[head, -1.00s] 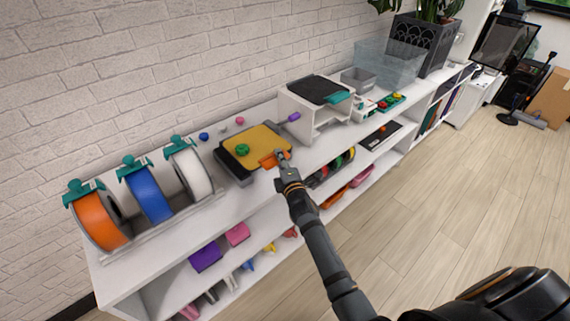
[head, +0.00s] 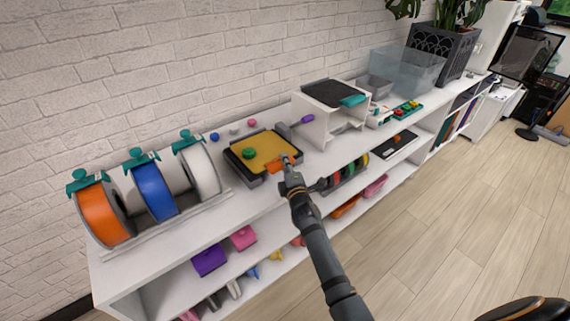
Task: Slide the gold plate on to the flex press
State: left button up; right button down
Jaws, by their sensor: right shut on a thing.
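The gold plate (head: 265,140) lies flat over a dark low base (head: 240,172), which appears to be the flex press, on the white shelf top. Dark edges of the base show on the plate's left and upper right sides. An orange tab (head: 276,167) is at the plate's front edge, and a green round knob (head: 249,153) stands on its left part. My right gripper (head: 287,162) is shut on the orange tab, and its fingers partly hide it. My left gripper is not in view.
A spool rack with orange, blue and white spools (head: 154,193) stands to the left. Small coloured knobs lie behind the base, near the brick wall.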

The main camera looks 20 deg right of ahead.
jog(key=shift+r, duration=0.1)
jog(key=c, duration=1.2)
grip_release()
jog(key=shift+o, duration=0.2)
jog(key=o, duration=1.2)
jog(key=shift+c, duration=0.2)
jog(key=shift+f, duration=0.25)
